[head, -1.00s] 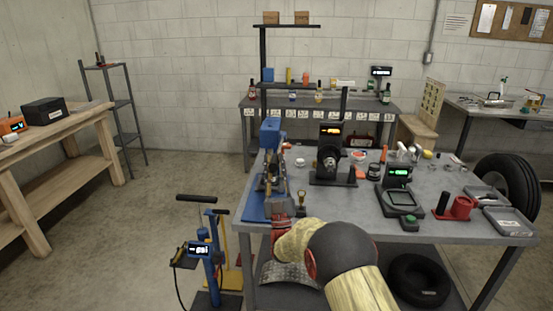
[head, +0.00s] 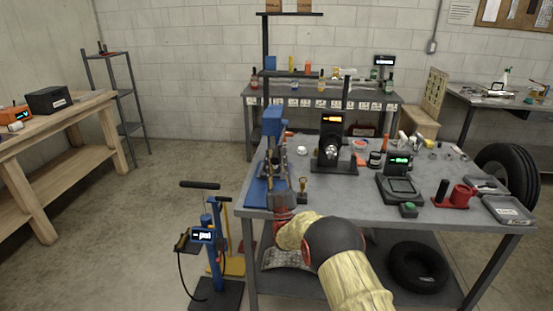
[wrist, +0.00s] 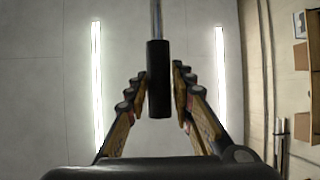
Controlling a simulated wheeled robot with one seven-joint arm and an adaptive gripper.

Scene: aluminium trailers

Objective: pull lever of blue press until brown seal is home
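The blue press (head: 272,122) stands at the left end of the grey workbench, on a blue base (head: 256,192). Its lever shows in the wrist view as a bright rod (wrist: 156,18) with a black grip (wrist: 158,80). In the head view my gripper and wrist are low at the bench's front left edge, and the fingers are hard to make out. I cannot pick out the brown seal; the press parts around it are too small and crowded.
A black machine with an orange display (head: 331,140) stands right of the press, and a small brass-coloured tool (head: 303,186) is close by. A scale with a green display (head: 398,165) is farther right. A blue pump stand (head: 214,240) is on the floor left of the bench.

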